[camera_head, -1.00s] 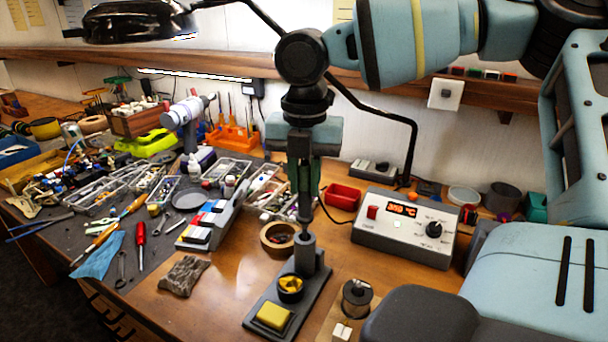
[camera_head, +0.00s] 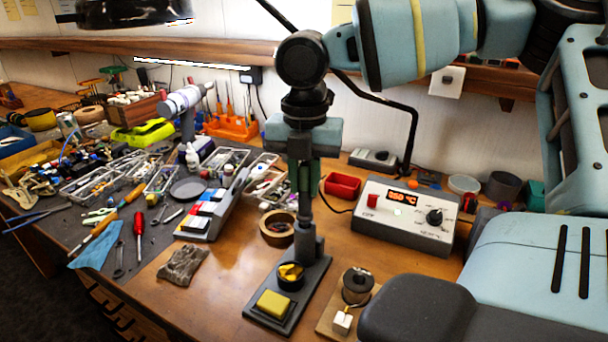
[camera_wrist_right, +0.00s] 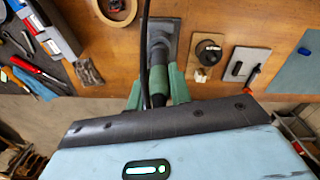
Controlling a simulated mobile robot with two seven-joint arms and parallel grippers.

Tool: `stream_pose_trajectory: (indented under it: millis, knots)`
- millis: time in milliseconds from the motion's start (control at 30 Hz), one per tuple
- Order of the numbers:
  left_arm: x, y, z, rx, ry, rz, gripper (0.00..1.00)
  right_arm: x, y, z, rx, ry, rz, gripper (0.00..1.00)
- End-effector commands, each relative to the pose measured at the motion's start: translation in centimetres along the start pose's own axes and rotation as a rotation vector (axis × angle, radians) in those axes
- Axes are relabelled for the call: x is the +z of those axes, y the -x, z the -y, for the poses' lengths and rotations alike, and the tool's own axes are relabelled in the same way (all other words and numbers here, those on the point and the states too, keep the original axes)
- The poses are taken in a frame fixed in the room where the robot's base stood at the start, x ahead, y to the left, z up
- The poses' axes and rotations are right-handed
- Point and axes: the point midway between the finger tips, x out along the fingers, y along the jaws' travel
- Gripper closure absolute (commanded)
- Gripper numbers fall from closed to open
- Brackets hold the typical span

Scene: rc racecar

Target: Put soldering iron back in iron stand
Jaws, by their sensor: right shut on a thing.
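My right gripper (camera_head: 303,165) is shut on the soldering iron and points straight down. The iron is upright; its thin shaft (camera_head: 305,210) runs down to the upright holder of the iron stand. The tip is out of sight at the holder, and I cannot tell how deep it sits. The stand (camera_head: 250,313) has a dark base with a yellow sponge (camera_head: 274,304) and a cup of brass wool (camera_head: 290,275). In the right wrist view, green fingers (camera_wrist_right: 157,92) flank the iron's handle, with the stand (camera_wrist_right: 168,28) beyond. My left gripper is not in view.
The soldering station (camera_head: 402,222) with a lit display stands right of the stand. A solder spool (camera_head: 357,286) is close on the right, a round wooden dish (camera_head: 277,228) behind left. A brown cloth (camera_head: 183,264) lies left. Bare wood lies between cloth and stand.

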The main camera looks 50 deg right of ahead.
Motion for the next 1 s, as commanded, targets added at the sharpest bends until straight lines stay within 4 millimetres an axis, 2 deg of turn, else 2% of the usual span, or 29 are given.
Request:
stream_pose_trajectory:
  millis: [400,867,900,1000]
  knots:
    - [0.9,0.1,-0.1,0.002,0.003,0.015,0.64,0.0,-1.1,0.0,-0.001,0.001,-0.001,1.0]
    - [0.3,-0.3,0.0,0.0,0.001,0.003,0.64,0.0,-1.4,0.0,0.0,0.001,0.0,1.0]
    - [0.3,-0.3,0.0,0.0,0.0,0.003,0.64,0.0,-1.4,0.0,0.0,0.001,0.0,0.74]
    - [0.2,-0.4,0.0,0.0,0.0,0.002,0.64,0.0,-1.4,0.0,0.0,0.001,0.0,0.61]
